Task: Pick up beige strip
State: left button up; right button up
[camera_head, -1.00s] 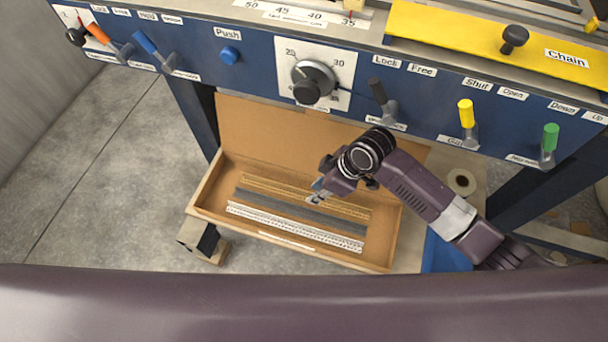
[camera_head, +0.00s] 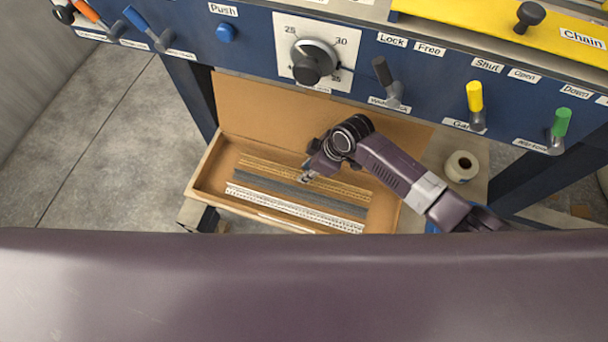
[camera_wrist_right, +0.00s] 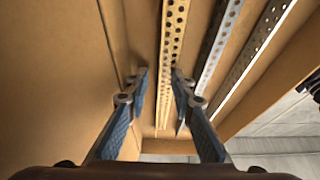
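The beige strip (camera_head: 268,167), perforated with holes, lies lengthwise at the back of the open cardboard box (camera_head: 207,165). It also shows in the right wrist view (camera_wrist_right: 173,40), running between my finger pads. My right gripper (camera_head: 306,178) is over the middle of the strips in the head view, hiding part of the beige one. In the right wrist view my right gripper (camera_wrist_right: 160,88) is open, with one finger on each side of the beige strip. I cannot tell whether the fingers touch it. My left gripper is not in view.
A dark grey strip (camera_head: 265,182) and a white perforated strip (camera_head: 290,207) lie in front of the beige one. The raised box lid (camera_head: 262,110) stands behind, below the blue machine panel with levers (camera_head: 476,97). A tape roll (camera_head: 461,166) sits right of the box.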

grip_shut()
jog(key=shift+r, duration=0.1)
dwell(0.4)
